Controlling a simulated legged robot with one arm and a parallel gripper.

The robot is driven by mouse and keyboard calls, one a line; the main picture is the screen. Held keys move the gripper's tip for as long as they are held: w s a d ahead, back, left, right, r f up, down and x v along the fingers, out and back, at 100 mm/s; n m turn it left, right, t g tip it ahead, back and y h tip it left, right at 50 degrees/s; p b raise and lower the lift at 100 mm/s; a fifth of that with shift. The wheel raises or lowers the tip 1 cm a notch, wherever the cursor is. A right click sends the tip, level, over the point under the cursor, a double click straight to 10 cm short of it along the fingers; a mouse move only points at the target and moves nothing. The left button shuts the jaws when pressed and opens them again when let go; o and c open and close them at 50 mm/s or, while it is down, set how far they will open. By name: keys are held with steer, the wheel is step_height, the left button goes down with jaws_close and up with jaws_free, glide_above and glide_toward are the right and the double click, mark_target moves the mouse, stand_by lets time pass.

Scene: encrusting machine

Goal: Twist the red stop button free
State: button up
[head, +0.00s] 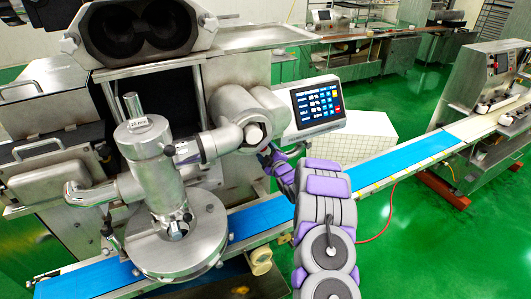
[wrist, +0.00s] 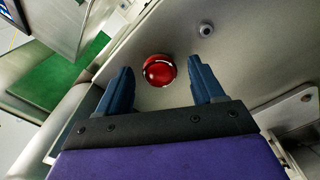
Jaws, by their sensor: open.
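The red stop button (wrist: 159,70) is round and glossy with a metal rim. It sits on a grey metal panel (wrist: 245,50) of the machine in the wrist view. My gripper (wrist: 162,84) is open, with one blue finger on each side of the button in the picture. The fingers look apart from it; how far the tips are from the panel I cannot tell. In the head view my purple and grey arm reaches up to the machine, with my gripper (head: 268,155) beside the metal housing below the screen. The button is hidden there.
A control screen (head: 318,103) stands just right of my gripper. A blue conveyor belt (head: 370,167) runs past behind my arm. A steel cylinder (head: 155,165) with pipes stands to the left. A small round knob (wrist: 205,30) is on the panel.

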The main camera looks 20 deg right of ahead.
steer(key=shift+w, duration=0.1)
steer(key=shift+c, duration=0.3)
steer(key=shift+f, duration=0.1)
steer(key=c, duration=1)
steer(key=m+p, duration=0.3)
steer(key=m, duration=0.1)
steer(key=shift+m+p, duration=1.2)
steer(key=shift+m, duration=0.7)
steer(key=o, duration=1.1)
steer(key=shift+c, duration=0.2)
